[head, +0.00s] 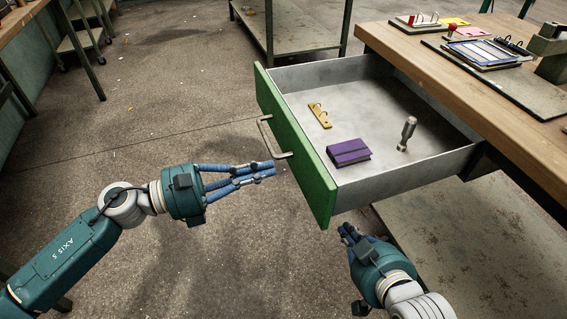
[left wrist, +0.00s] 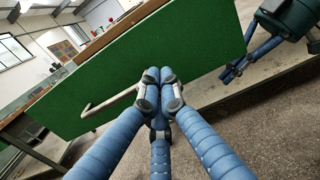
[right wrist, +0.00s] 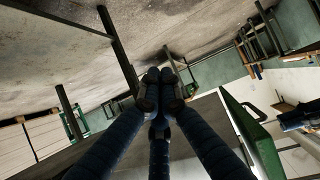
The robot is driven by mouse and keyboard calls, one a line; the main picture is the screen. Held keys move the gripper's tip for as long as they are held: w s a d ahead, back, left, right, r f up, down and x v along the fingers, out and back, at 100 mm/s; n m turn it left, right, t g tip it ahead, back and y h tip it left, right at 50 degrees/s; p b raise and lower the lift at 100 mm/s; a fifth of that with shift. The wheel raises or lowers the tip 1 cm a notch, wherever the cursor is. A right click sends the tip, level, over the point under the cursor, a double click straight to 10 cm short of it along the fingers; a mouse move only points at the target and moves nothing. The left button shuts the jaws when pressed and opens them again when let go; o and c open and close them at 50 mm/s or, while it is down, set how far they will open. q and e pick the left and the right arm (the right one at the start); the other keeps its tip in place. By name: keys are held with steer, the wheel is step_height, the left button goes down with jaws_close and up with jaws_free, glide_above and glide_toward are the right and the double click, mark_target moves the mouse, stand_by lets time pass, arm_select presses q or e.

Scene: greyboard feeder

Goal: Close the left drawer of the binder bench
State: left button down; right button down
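The left drawer is pulled well out of the wooden-topped binder bench. Its green front panel (head: 298,150) carries a metal bar handle (head: 268,137). My left gripper (head: 262,173) is empty, its fingers drawn together and pointing at the panel by the handle's near end. In the left wrist view the fingertips (left wrist: 160,82) overlap the green panel (left wrist: 205,45), with the handle (left wrist: 108,103) just left of them; I cannot tell whether they touch. My right gripper (head: 349,233) is below the drawer's near corner; its fingertips (right wrist: 160,82) are together and empty.
Inside the drawer lie a purple binder (head: 348,152), a yellow clip piece (head: 320,115) and a metal-handled tool (head: 407,133). The bench top (head: 485,95) holds binder parts. A metal table (head: 290,35) stands behind. The floor left of the drawer is clear.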

mark_target(297, 162)
arm_select(q)
steer(key=x, duration=0.4)
steer(key=shift+d, duration=0.2)
steer(key=shift+w+d, duration=0.1)
steer(key=shift+d, duration=0.05)
arm_select(e)
steer(key=shift+s+d+f+g, duration=0.15)
steer(key=shift+s+f+g, duration=0.15)
steer(key=shift+s+f, duration=0.15)
